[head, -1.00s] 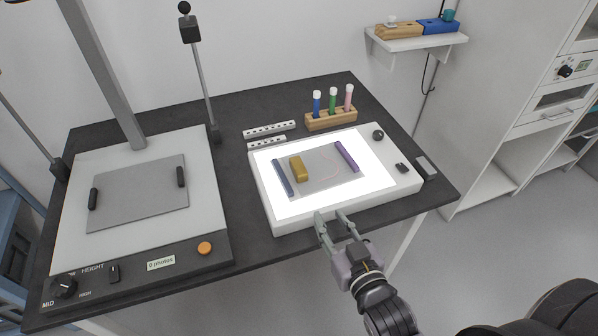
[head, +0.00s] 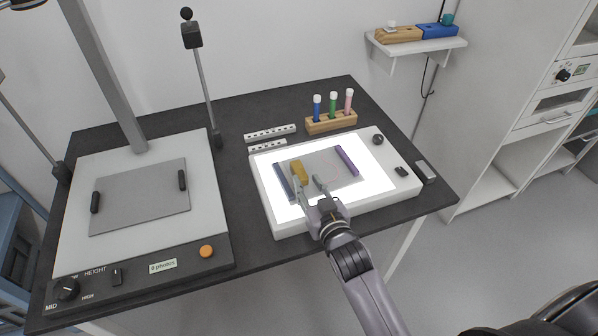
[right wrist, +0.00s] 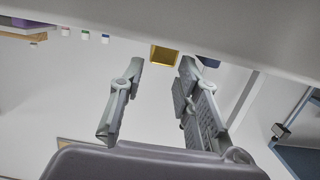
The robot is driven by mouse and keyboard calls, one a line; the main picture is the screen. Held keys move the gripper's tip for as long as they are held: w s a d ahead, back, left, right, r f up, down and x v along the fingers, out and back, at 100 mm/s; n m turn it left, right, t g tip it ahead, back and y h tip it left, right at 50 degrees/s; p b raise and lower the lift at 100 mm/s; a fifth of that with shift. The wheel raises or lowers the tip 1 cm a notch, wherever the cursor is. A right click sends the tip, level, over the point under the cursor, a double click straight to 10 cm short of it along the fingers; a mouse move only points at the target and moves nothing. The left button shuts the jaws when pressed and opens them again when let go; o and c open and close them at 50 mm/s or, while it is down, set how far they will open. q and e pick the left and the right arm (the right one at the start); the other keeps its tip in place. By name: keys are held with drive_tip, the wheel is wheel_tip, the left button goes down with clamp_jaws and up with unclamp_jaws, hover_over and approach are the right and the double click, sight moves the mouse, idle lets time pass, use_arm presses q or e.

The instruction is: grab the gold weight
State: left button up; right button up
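The gold weight (head: 299,170) is a small yellow-gold block on the clear sheet on the lit light box. It lies between a blue bar (head: 283,181) and a purple bar (head: 346,160). My right gripper (head: 306,181) is over the light box, open and empty, its fingertips close to the near end of the weight. In the right wrist view the gold weight (right wrist: 164,56) shows just past the gap between the spread fingers (right wrist: 161,68). I cannot tell whether a finger touches it. My left gripper is not in view.
The light box (head: 405,182) has a dark knob (head: 378,139) on its right side. A wooden rack (head: 331,122) with blue, green and pink-red tubes stands behind it. White perforated strips (head: 270,132) lie at the back. A copy stand (head: 140,195) fills the left of the table.

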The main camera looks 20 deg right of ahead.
sight(301, 173)
drive_tip(key=w, duration=0.4)
drive_tip(key=shift+w+a+f, duration=0.15)
drive_tip(key=shift+w+f, duration=0.15)
drive_tip(key=shift+s, duration=0.1)
clamp_jaws()
drive_tip(key=shift+r, duration=0.1)
